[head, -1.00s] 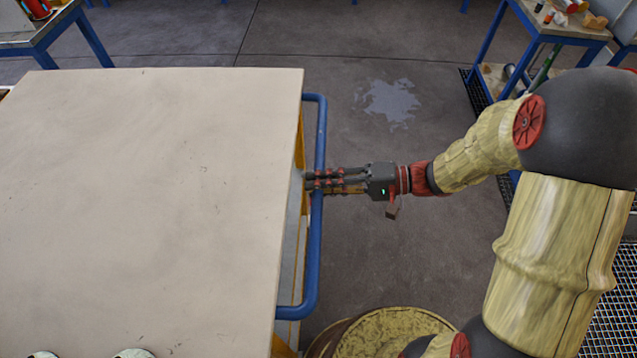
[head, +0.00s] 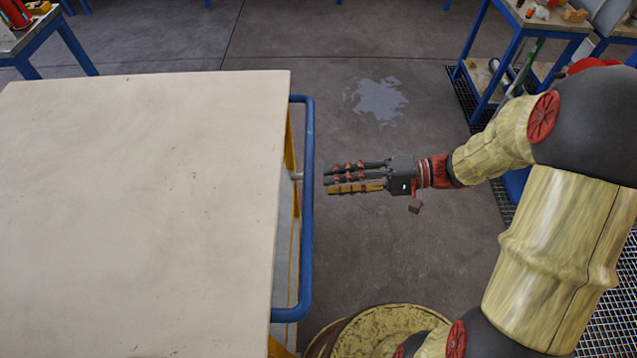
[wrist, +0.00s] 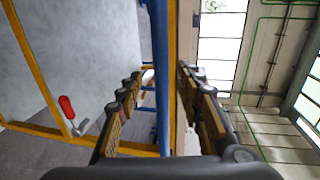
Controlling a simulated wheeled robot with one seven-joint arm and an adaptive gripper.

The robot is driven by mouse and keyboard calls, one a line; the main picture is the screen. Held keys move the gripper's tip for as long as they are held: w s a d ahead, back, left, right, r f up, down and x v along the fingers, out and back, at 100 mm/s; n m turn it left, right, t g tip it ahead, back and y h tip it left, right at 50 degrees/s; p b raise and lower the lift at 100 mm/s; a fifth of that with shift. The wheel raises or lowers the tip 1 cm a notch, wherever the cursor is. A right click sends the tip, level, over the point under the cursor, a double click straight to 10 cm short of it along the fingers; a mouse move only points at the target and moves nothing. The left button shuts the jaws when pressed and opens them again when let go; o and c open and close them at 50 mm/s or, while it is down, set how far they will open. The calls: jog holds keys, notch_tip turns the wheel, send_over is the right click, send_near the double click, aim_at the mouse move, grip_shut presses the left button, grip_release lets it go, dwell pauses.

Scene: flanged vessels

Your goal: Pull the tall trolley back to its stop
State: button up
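The tall trolley has a broad cream top (head: 140,200) filling the left of the head view. Its blue push bar (head: 307,220) runs along its right side. My gripper (head: 326,180) is just right of the bar, fingertips pointing at it with a small gap. In the wrist view my gripper (wrist: 160,110) is open and empty, and the blue bar (wrist: 158,60) shows upright in line with the space between the fingers. A red-handled lever (wrist: 67,107) is by the yellow frame (wrist: 40,70). The trolley's wheels and its stop are not visible.
A puddle (head: 380,98) lies on the dark floor beyond my gripper. A blue-legged bench (head: 535,30) stands at the upper right over a floor grating (head: 465,95). Another bench (head: 40,42) is at the upper left. A yellowish drum-like round top (head: 375,330) is below my arm.

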jog(key=v, duration=0.5)
jog(key=shift+d, duration=0.2)
dwell(0.4)
